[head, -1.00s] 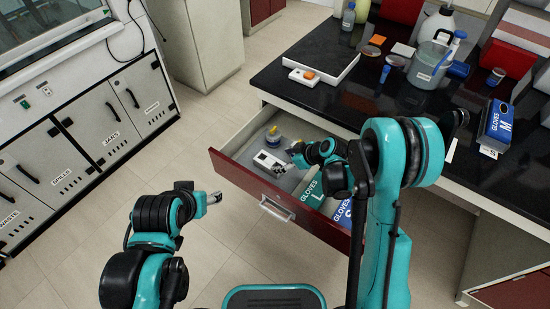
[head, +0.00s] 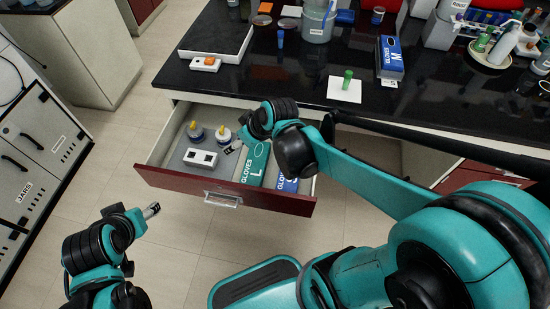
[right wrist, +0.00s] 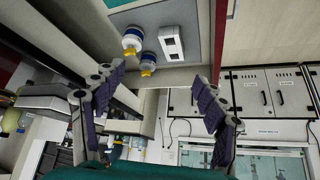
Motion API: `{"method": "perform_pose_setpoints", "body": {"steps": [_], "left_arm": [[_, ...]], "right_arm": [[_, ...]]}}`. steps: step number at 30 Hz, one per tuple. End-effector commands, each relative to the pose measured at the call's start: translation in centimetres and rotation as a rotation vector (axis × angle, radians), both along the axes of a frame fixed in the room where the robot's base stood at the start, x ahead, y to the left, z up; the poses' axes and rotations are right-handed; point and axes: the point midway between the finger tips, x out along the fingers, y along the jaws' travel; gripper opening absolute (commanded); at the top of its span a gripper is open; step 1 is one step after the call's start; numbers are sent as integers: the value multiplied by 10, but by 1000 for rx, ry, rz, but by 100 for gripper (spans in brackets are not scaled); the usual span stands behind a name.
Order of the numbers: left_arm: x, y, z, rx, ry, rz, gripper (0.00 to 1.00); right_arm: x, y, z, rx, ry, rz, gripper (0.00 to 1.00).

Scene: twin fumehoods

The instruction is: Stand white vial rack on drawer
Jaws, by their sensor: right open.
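The white vial rack (head: 200,158), a small white block with dark square holes, is in the open drawer (head: 222,196), on its grey left part near the red front. In the right wrist view the rack (right wrist: 171,44) shows past the fingers, apart from them. My right gripper (head: 234,147) is over the drawer, to the right of the rack; in its wrist view the two fingers (right wrist: 162,98) are wide apart with nothing between them. My left gripper (head: 152,210) is outside the drawer at lower left, apart from everything; its jaw opening is too small to judge.
Two yellow-topped jars (head: 223,136) stand behind the rack. A green gloves box (head: 254,166) and a blue gloves box (head: 287,184) fill the drawer's right part.

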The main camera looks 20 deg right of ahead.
Motion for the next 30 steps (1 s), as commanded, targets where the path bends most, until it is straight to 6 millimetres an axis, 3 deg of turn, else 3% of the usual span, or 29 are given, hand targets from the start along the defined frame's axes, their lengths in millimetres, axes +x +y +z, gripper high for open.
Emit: {"method": "perform_pose_setpoints", "body": {"steps": [1, 6, 12, 17, 30], "left_arm": [[0, 0, 0, 0, 0, 0, 59], [0, 0, 0, 0, 0, 0, 59], [0, 0, 0, 0, 0, 0, 59], [0, 0, 0, 0, 0, 0, 59], [0, 0, 0, 0, 0, 0, 59]], "right_arm": [[-19, -6, 9, -6, 4, -52, 72], [-72, -30, 28, -13, 0, -247, 72], [-113, -49, 32, -11, -21, -400, 72], [-124, -55, 33, -8, -30, -446, 72], [-124, -55, 33, -6, -30, -449, 72]]}}
